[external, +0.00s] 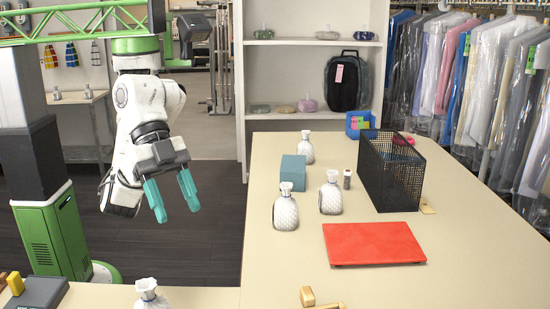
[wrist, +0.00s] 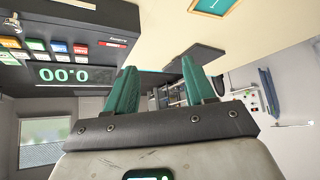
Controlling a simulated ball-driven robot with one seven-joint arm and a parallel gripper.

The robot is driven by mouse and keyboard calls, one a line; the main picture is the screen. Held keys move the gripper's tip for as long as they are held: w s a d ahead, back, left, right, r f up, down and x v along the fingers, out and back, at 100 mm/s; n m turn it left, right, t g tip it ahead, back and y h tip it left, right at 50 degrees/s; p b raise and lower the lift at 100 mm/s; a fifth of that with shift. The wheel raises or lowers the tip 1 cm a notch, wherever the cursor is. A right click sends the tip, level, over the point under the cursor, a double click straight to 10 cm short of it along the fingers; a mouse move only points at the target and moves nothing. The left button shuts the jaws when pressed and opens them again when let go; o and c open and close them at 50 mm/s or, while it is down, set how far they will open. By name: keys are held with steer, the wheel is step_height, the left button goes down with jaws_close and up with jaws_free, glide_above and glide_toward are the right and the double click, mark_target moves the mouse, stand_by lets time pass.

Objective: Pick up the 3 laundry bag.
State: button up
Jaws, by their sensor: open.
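Several small white, textured laundry bags with gathered tops show in the external view. One laundry bag (external: 285,211) stands nearest on the long table's left side, a second laundry bag (external: 330,195) is to its right, and a third laundry bag (external: 306,148) is farther back. Another laundry bag (external: 149,297) is at the bottom edge, partly cut off. My gripper (external: 171,199) has teal fingers, is open and empty, and hangs left of the long table, apart from all bags. The open fingers (wrist: 160,85) also show in the wrist view, with no bag between them.
Hanging garments line the right. The table's front right is clear.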

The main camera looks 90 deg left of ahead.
steer(key=w+a+r+t, duration=0.1)
steer(key=w+a+r, duration=0.15)
steer(key=w, duration=0.55)
steer(key=w+a+r+t, duration=0.1)
steer(key=w+a+r, duration=0.15)
steer(key=w, duration=0.45)
steer(key=n+g+y+p, duration=0.1)
steer(key=g+y+p, duration=0.2)
steer(key=g, duration=0.1)
glide_toward(332, 173)
steer(key=x, duration=0.5)
steer(key=shift+s+a+f, duration=0.15)
steer(key=shift+a+f, duration=0.15)
steer(key=shift+f, duration=0.05)
steer(key=shift+d+p+x, duration=0.15)
steer(key=shift+p+x, duration=0.25)
steer(key=shift+x, duration=0.95)
steer(key=shift+d+p+x, duration=0.15)
steer(key=shift+p+x, duration=0.25)
steer(key=shift+x, duration=1)
steer(key=shift+r, duration=0.15)
jaws_close()
